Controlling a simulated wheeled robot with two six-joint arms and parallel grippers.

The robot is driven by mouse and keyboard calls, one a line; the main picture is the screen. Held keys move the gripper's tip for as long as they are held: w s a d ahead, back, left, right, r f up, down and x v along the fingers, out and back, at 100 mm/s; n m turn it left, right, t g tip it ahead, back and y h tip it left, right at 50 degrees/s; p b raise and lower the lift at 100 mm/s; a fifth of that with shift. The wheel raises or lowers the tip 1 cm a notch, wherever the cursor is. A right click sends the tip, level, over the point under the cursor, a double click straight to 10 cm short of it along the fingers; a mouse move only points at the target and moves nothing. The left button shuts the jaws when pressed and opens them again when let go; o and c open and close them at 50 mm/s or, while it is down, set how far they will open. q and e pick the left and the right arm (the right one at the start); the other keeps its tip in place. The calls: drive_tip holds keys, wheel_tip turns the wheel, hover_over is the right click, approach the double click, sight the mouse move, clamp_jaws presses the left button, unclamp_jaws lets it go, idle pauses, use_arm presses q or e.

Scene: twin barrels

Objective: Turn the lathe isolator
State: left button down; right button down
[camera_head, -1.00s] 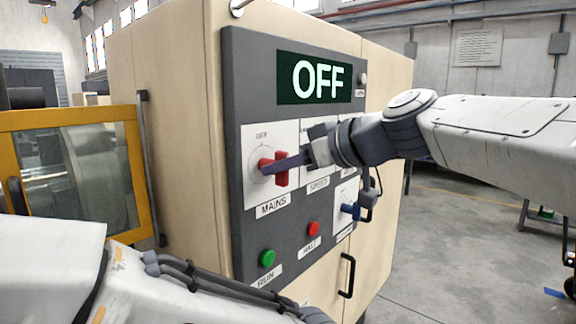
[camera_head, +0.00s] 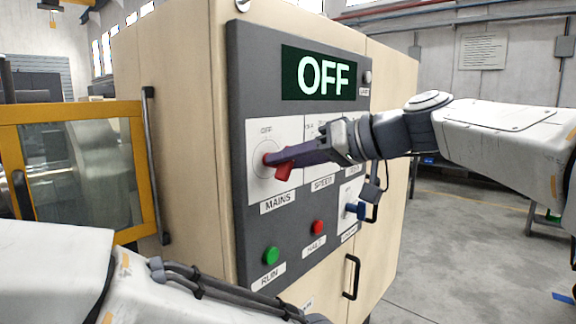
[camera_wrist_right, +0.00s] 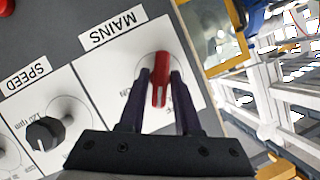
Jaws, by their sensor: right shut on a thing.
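The lathe isolator is a red handle (camera_head: 284,171) on a white plate above the MAINS label, on the cabinet's dark panel. My right gripper (camera_head: 276,158) reaches it from the right and is shut on it. In the right wrist view, the red handle (camera_wrist_right: 161,78) stands between the two dark fingers of the right gripper (camera_wrist_right: 160,80). In the head view the fingers partly hide the handle and its plate. The display (camera_head: 325,74) above reads OFF. My left arm crosses the lower left, but its gripper is not seen.
Below the handle are a green RUN button (camera_head: 271,256) and a red button (camera_head: 318,227). The black SPEED knob (camera_wrist_right: 45,133) sits beside my right gripper. A yellow-framed guard (camera_head: 70,114) stands left of the cabinet.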

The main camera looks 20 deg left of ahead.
drive_tip(key=m, duration=0.1)
drive_tip(key=m+g+y+b, duration=0.1)
drive_tip(key=m, duration=0.1)
drive_tip(key=m+g+y+b, duration=0.1)
drive_tip(key=shift+w+f+m, duration=0.2)
drive_tip(key=shift+f+m, duration=0.05)
drive_tip(key=shift+m, duration=0.15)
drive_tip(key=m+y+b, duration=0.1)
drive_tip(key=m, duration=0.1)
drive_tip(key=m+y+b, duration=0.1)
drive_tip(key=m, duration=0.1)
drive_tip(key=shift+m+g, duration=0.3)
idle(0.3)
drive_tip(key=c, duration=0.8)
unclamp_jaws()
drive_tip(key=shift+d, duration=0.1)
drive_tip(key=d+b, duration=0.1)
drive_tip(key=d, duration=0.9)
drive_tip(key=shift+w+d, duration=0.2)
drive_tip(key=shift+f, duration=0.1)
